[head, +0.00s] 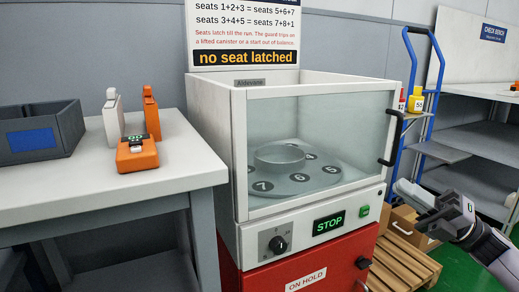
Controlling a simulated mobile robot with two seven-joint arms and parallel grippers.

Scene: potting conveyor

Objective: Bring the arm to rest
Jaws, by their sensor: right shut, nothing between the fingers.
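My right arm comes in from the lower right. Its gripper (412,195) is in the air to the right of the white machine's front corner and points left. Its fingers are shut with nothing between them. It looks apart from the machine, though the exact gap in depth cannot be told. My left gripper is not in view.
The white machine (238,150) has a glass front, a black handle and numbered seats inside; its sign reads "no seat latched". A workbench (190,165) at left holds a grey bin (70,130) and an orange device (138,155). A blue hand truck (408,75) and wooden pallet (420,262) stand at right.

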